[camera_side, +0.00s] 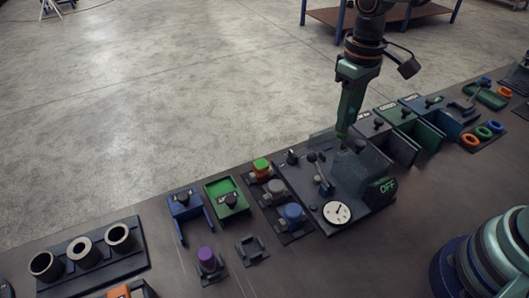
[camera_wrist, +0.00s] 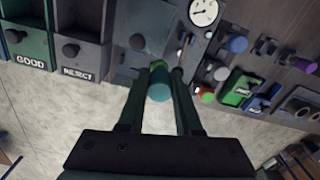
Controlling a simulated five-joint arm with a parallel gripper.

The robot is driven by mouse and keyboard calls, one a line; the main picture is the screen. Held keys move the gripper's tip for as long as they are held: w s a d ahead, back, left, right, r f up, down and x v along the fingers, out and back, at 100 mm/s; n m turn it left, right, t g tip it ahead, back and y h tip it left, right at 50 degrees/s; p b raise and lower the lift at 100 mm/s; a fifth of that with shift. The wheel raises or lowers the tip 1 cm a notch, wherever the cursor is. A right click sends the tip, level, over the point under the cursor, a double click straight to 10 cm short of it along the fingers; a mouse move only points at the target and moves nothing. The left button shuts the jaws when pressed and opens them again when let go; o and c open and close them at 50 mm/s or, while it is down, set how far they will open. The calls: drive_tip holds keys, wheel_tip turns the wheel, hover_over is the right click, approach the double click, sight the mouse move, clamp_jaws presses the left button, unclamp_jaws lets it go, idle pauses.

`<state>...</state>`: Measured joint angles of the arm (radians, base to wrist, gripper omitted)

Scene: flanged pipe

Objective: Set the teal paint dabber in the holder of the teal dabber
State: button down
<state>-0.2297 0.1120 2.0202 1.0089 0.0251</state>
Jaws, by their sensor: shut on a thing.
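The teal paint dabber (camera_wrist: 160,88) is between my gripper's two fingers in the wrist view, its round teal end toward the camera. My gripper (camera_wrist: 160,72) is shut on it. In the side view my gripper (camera_side: 342,132) hangs fingers-down over the back of the dark panel with the gauge; the dabber can hardly be told apart there. An empty dark holder (camera_side: 251,250) stands at the front of the bench, far to the left of my gripper. It also shows in the wrist view (camera_wrist: 267,47). No teal mark on it can be made out.
A purple dabber (camera_side: 206,256) stands in the holder beside the empty one. The panel (camera_side: 362,217) carries a gauge, a lever and an OFF display. Coloured buttons (camera_side: 292,213), green and blue trays (camera_side: 226,197) and a cup rack (camera_side: 92,256) lie left. Bins (camera_side: 398,147) stand right.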

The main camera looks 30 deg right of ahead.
drive_tip(key=s+a+f+n, duration=0.1)
drive_tip(key=a+f+n, duration=0.2)
drive_tip(key=a, duration=0.9)
drive_tip(key=n, duration=0.4)
hover_over(253, 250)
wheel_tip(253, 250, down, 5)
drive_tip(key=shift+f, duration=0.1)
drive_tip(key=shift+f, duration=0.1)
drive_tip(key=shift+f, duration=1.1)
drive_tip(key=shift+f, duration=1.1)
drive_tip(key=shift+c, duration=0.6)
unclamp_jaws()
